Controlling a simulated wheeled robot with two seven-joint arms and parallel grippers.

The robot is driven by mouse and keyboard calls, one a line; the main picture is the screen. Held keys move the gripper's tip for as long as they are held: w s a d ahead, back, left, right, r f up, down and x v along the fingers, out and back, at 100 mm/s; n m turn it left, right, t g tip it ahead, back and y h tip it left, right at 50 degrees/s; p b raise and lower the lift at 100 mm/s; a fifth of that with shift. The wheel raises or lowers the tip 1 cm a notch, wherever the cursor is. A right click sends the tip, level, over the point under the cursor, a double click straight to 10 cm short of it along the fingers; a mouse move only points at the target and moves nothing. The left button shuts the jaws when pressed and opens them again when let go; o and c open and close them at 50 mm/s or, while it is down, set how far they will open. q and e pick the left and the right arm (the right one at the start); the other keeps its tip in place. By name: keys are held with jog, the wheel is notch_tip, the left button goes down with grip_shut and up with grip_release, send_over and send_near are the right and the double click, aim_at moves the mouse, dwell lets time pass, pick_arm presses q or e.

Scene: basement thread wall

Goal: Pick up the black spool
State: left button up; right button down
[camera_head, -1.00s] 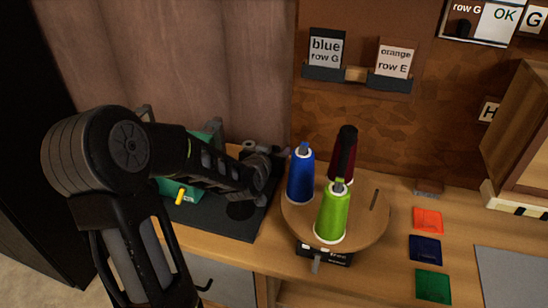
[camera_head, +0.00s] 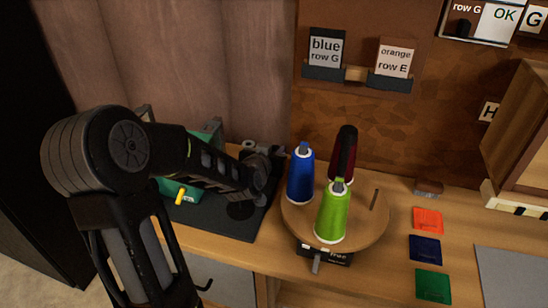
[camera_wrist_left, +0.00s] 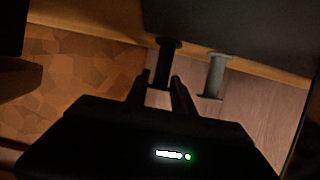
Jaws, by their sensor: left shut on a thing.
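The black spool (camera_wrist_left: 165,62) shows in the left wrist view between the two fingers of my left gripper (camera_wrist_left: 160,85), which is shut on it. In the head view my left gripper (camera_head: 264,176) is over the dark mat, left of the blue cone, and its fingertips are hard to make out. The black spool cannot be picked out clearly in the head view. A grey spool (camera_wrist_left: 215,76) stands just to the right of the black one in the left wrist view. My right gripper is not in view.
A round wooden stand (camera_head: 367,225) holds a blue cone (camera_head: 301,175), a green cone (camera_head: 332,214) and a dark red cone (camera_head: 343,158), close to the right of my left gripper. A green device (camera_head: 180,190) sits on the dark mat (camera_head: 222,226). Coloured squares lie at the right.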

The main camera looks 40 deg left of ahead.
pick_arm(q)
jog(key=shift+r, duration=0.1)
grip_shut()
notch_tip(320, 180, up, 10)
jog(key=p, duration=0.1)
dwell(1.6)
